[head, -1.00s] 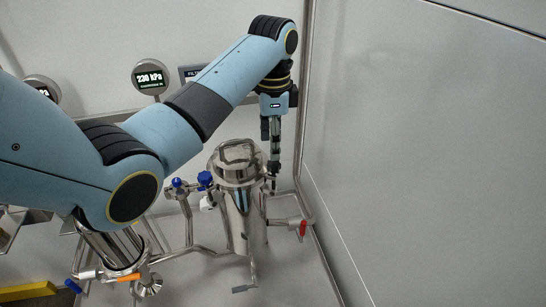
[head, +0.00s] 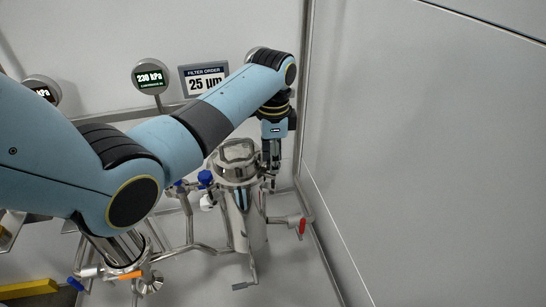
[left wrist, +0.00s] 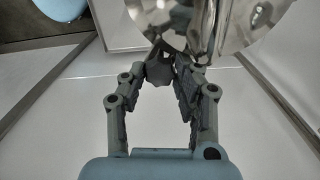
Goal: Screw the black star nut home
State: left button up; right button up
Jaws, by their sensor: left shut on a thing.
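My left gripper (head: 271,166) reaches down at the right side of the steel filter housing (head: 243,212), close to its lid rim. In the left wrist view, my left gripper (left wrist: 176,68) has its fingertips drawn together on a dark knob-like piece, the black star nut (left wrist: 160,73), right beside the shiny housing (left wrist: 205,22). The fingers hide part of the nut, and its thread and seating cannot be made out. The lid (head: 236,160) with its raised handle sits on top of the housing. My right gripper is not in view.
A red-handled valve (head: 302,226) is on the pipe right of the housing. Blue-knobbed fittings (head: 205,178) stand to its left. A vertical pipe (head: 303,100) runs close behind my left wrist. A gauge (head: 149,78) and a "25 µm" filter sign (head: 204,82) are behind.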

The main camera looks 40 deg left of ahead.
pick_arm(q)
grip_shut()
jog(key=shift+w, duration=0.1)
jog(key=m, duration=0.4)
jog(key=shift+r+m, duration=0.1)
jog(key=shift+m, duration=0.3)
jog(key=m, duration=0.6)
jog(key=shift+w, duration=0.1)
jog(key=m, duration=0.5)
jog(key=shift+m, duration=0.4)
jog(key=m, duration=0.5)
jog(key=shift+m, duration=0.3)
